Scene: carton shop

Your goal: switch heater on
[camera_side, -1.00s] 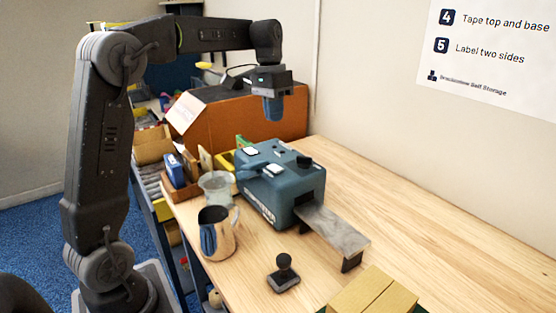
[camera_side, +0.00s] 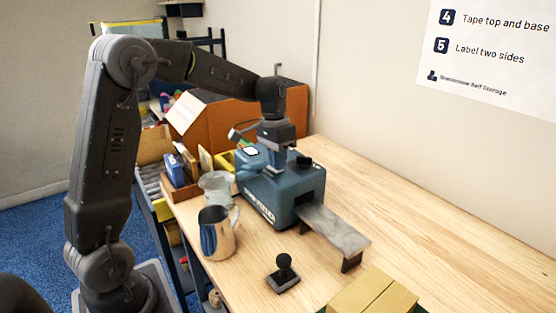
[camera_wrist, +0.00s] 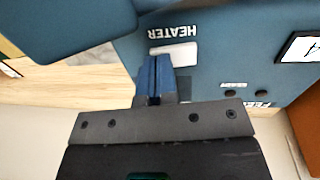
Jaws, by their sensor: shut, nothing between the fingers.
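The blue-grey tape machine (camera_side: 262,197) stands on the wooden bench, with a grey metal plate at its front. In the wrist view its panel (camera_wrist: 222,55) carries an upside-down HEATER label. A pale switch (camera_wrist: 184,54) lies just beside that label. My gripper (camera_wrist: 155,62) is shut and empty, its blue fingertips at the left end of the pale switch. I cannot tell whether they touch it. In the side view my gripper (camera_side: 279,156) is low over the machine's top and hides part of it. No indicator light is visibly lit.
A metal jug (camera_side: 217,238) and a glass jar (camera_side: 215,186) stand left of the machine. A black-handled stamp (camera_side: 284,275) and a carton (camera_side: 372,296) are in front. A large orange-brown box (camera_side: 220,122) is behind. The bench at right is clear.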

